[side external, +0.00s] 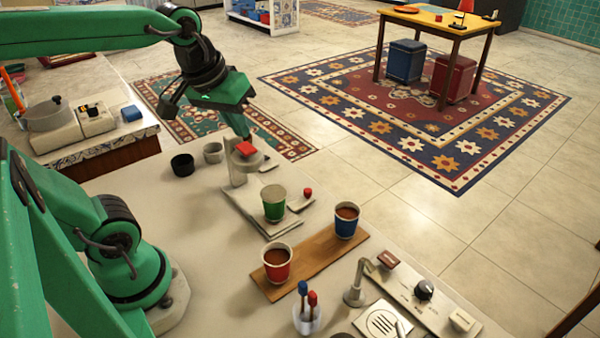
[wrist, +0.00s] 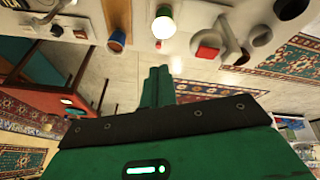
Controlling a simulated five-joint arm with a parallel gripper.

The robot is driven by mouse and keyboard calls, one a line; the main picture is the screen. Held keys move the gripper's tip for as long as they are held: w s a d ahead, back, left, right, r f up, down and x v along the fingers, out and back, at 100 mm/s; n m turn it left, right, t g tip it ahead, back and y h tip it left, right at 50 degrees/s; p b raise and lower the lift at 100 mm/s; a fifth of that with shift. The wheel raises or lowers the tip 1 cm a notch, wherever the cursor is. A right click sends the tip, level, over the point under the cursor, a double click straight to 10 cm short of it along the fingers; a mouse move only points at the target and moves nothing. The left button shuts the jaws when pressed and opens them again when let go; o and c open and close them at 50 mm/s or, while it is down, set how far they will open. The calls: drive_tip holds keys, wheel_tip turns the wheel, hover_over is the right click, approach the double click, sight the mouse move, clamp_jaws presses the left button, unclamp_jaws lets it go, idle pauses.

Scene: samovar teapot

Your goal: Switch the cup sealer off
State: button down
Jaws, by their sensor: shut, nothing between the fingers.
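A white stand (side external: 237,168) with a red block (side external: 247,149) on top, which looks like the cup sealer, rises from a pale base plate (side external: 262,222). A green cup (side external: 274,203) stands on that base. A small red knob (side external: 307,193) on a light mount is just right of the cup. My gripper (side external: 246,132) is shut and empty, pointing down close to the red block; I cannot tell whether it touches. In the wrist view my shut fingers (wrist: 158,72) lie beside the red block (wrist: 207,52) and near the green cup (wrist: 163,24).
A wooden board (side external: 316,262) in front holds a red cup (side external: 277,264) and a blue cup (side external: 346,220). A black bowl (side external: 182,164) and a grey bowl (side external: 213,152) sit behind. A panel with a black knob (side external: 424,289) is front right. A pen holder (side external: 306,320) stands near the front edge.

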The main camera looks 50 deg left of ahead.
drive_tip(key=w+a+n+g, duration=0.4)
drive_tip(key=w+a+n, duration=0.7)
drive_tip(key=w+n, duration=0.4)
drive_tip(key=w+a+f+n+g+h, duration=0.1)
drive_tip(key=w+a+f+n, duration=0.2)
drive_tip(key=a+f+n, duration=0.2)
drive_tip(key=w+a+f+n+g+h, duration=0.1)
drive_tip(key=w+a+f+n+g, duration=0.1)
drive_tip(key=a+f+n, duration=0.3)
drive_tip(key=shift+w+a+f+n+g, duration=0.4)
drive_tip(key=shift+a+n, duration=1.7)
drive_tip(key=shift+n, duration=1.3)
drive_tip(key=shift+f, duration=0.15)
hover_over(265, 157)
drive_tip(key=a, duration=0.1)
wheel_tip(265, 157, down, 11)
drive_tip(key=shift+f, duration=0.2)
drive_tip(key=shift+w+d+f, duration=0.1)
drive_tip(key=shift+d+f, duration=0.2)
drive_tip(key=shift+f, duration=0.45)
